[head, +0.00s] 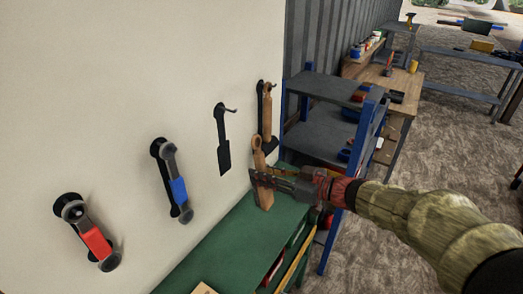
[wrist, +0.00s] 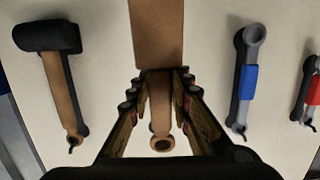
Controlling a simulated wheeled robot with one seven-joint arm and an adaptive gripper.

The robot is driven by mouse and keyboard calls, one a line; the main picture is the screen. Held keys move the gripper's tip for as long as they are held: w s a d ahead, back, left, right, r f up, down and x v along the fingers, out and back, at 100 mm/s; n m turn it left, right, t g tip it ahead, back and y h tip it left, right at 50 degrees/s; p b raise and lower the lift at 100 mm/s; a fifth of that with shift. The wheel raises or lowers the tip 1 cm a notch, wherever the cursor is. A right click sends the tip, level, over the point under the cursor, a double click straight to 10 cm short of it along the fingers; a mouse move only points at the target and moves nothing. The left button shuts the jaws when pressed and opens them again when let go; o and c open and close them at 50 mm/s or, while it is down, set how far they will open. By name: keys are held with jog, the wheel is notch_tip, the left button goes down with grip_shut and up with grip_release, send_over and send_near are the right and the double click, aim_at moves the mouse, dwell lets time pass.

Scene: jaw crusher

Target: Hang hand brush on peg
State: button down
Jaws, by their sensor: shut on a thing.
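The hand brush (head: 257,146) is brown, with a ring at its handle end. My gripper (head: 262,180) is shut on its handle. The brush is near upright, ring end up, in front of the wall and to the lower right of the empty peg (head: 231,110). A black brush-shaped outline (head: 222,150) hangs down the wall below that peg. In the wrist view the brush (wrist: 157,35) lies between the fingers of my gripper (wrist: 160,85), ring end at the bottom. The empty peg is hidden there. I cannot tell the gap between brush and wall.
A hammer (head: 267,102) hangs right of the empty peg. A blue-banded tool (head: 178,188) and a red-banded tool (head: 95,240) hang to the left. A green bench (head: 235,240) stands below, and a blue-framed shelf (head: 330,85) stands at the right.

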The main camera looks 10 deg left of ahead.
aim_at(260, 149)
jog(key=shift+m+t+y, duration=0.3)
jog(key=shift+t+y, duration=0.4)
jog(key=shift+t, duration=0.1)
jog(key=r, duration=0.7)
jog(key=shift+w+a, duration=0.25)
jog(key=shift+w+a+r, duration=0.1)
jog(key=shift+w+r, duration=0.05)
jog(key=shift+r, duration=0.2)
jog(key=shift+f+p+x, duration=0.15)
jog(key=shift+p+x, duration=1.9)
jog(key=shift+x, duration=0.15)
jog(key=shift+f+p+x, duration=0.2)
jog(key=shift+p+x, duration=1.8)
jog(key=shift+x, duration=0.2)
jog(key=shift+w+a+f+b, duration=0.15)
jog(key=shift+f+b, duration=0.2)
jog(key=shift+b, duration=0.35)
jog(key=shift+a+f+b, duration=0.15)
jog(key=shift+a+b, duration=0.1)
jog(key=shift+b, duration=0.6)
jog(key=shift+w+a+f+b, duration=0.1)
jog(key=shift+a+f+b, duration=0.05)
jog(key=shift+b, duration=1.2)
jog(key=c, duration=1.6)
grip_release()
